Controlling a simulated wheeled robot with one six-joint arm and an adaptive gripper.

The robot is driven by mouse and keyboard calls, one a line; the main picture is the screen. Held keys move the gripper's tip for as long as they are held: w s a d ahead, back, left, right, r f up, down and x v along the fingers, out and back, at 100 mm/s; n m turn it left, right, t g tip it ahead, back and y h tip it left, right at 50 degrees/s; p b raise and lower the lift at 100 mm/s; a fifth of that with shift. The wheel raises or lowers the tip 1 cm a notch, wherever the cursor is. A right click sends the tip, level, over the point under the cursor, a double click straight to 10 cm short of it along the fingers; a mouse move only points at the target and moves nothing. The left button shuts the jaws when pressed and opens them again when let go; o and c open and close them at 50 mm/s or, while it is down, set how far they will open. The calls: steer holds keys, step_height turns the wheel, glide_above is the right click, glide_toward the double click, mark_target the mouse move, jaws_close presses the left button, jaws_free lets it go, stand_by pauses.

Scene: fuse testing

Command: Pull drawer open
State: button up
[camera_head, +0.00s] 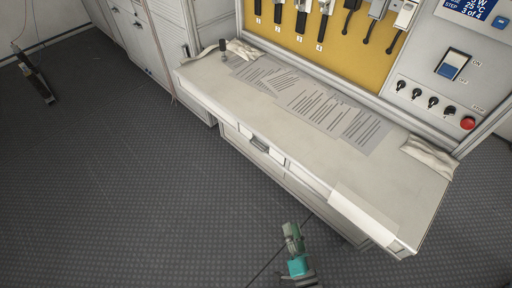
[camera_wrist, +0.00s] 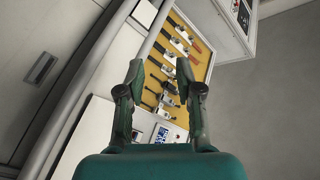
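The white drawer (camera_head: 241,131) is set in the front of the workbench under its top and looks closed. Its grey handle (camera_head: 260,145) is near the middle of the bench front. My gripper (camera_head: 292,230) shows small and teal-green at the bottom of the head view, over the floor in front of the bench and apart from the handle. In the wrist view my gripper (camera_wrist: 160,75) has its two dark fingers spread with nothing between them. A pale panel with a dark recessed handle (camera_wrist: 41,67) is at the left there; I cannot tell whether it is this drawer.
The workbench top (camera_head: 215,76) holds printed sheets (camera_head: 333,116) and crumpled cloths (camera_head: 430,156). A yellow tool board (camera_head: 337,45) and a panel with knobs and a red button (camera_head: 467,123) rise behind. Cabinets stand at upper left. Dark floor (camera_head: 120,180) in front is mostly clear.

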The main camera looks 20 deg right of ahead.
steer(key=w+a+f+m+h, duration=0.2)
steer(key=w+m, duration=0.3)
steer(key=w, duration=0.8)
steer(key=m+h, duration=0.2)
steer(key=m, duration=0.3)
glide_toward(256, 147)
steer(key=shift+y, duration=0.3)
steer(key=x, duration=1)
steer(key=shift+d+f, duration=0.2)
jaws_close()
